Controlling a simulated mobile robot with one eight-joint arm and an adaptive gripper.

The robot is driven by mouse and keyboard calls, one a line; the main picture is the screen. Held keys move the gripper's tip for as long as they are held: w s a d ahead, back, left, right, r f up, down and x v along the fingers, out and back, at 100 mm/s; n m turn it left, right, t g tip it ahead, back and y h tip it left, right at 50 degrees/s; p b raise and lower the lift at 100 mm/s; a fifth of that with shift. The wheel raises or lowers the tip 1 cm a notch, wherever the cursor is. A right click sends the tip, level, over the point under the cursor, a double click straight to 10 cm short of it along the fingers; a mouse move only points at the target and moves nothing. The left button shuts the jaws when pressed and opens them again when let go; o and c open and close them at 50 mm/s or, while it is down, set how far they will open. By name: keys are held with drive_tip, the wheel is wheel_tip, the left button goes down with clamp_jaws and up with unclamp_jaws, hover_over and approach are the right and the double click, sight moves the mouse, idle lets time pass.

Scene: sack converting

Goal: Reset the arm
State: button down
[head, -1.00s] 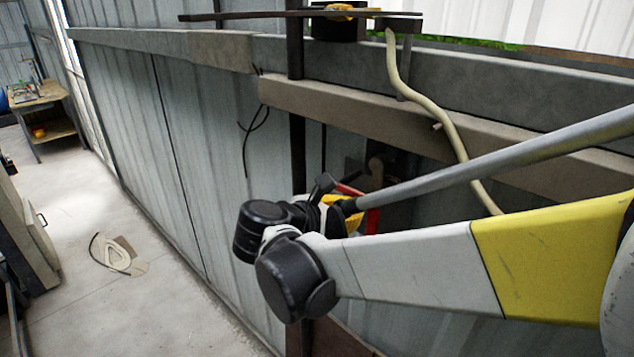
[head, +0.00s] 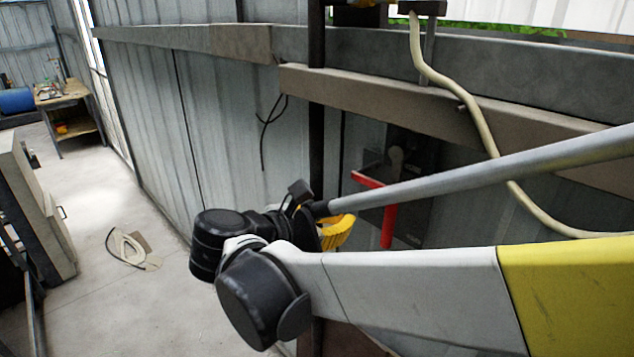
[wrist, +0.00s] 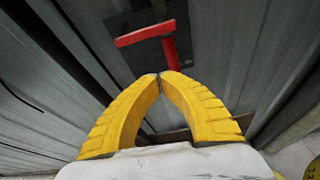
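My arm, white and yellow with black joints, reaches across the head view from the right. My gripper (head: 338,232) shows there as a small yellow shape, partly hidden behind the black wrist parts and the rod. In the wrist view my gripper (wrist: 160,77) has its two ridged yellow fingers leaning inward, their tips meeting with nothing visible between them. A red handle (head: 390,212) on a dark panel stands behind the gripper. It also shows just beyond the fingertips in the wrist view (wrist: 147,34), apart from them as far as I can tell.
A corrugated metal wall (head: 225,130) with beams (head: 390,97) runs close behind the arm. A pale hose (head: 470,115) hangs at the right. A workbench (head: 65,98) stands far left, and a cabinet (head: 45,220) at the left edge. The floor between is mostly clear.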

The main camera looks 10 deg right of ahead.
drive_tip(key=s+d+f+m+g+y+b, duration=0.1)
drive_tip(key=s+d+f+m+y+b, duration=0.15)
drive_tip(key=d+f+m+b, duration=0.4)
drive_tip(key=s+d+f+m+g+y+b, duration=0.2)
drive_tip(key=s+f+b, duration=0.2)
drive_tip(key=f, duration=0.6)
drive_tip(key=s+f+m+y+b, duration=0.3)
drive_tip(key=s+f+m+b, duration=0.1)
drive_tip(key=f+m, duration=0.3)
drive_tip(key=s+a+f+m+t+y+b, duration=0.1)
drive_tip(key=s+f+m+y+b, duration=0.2)
drive_tip(key=f+m+b, duration=0.3)
wheel_tip(320, 180, down, 2)
drive_tip(key=s+m, duration=0.1)
drive_tip(key=m, duration=0.2)
drive_tip(key=shift+a+t, duration=0.2)
drive_tip(key=shift+t, duration=0.1)
drive_tip(key=shift+y, duration=0.25)
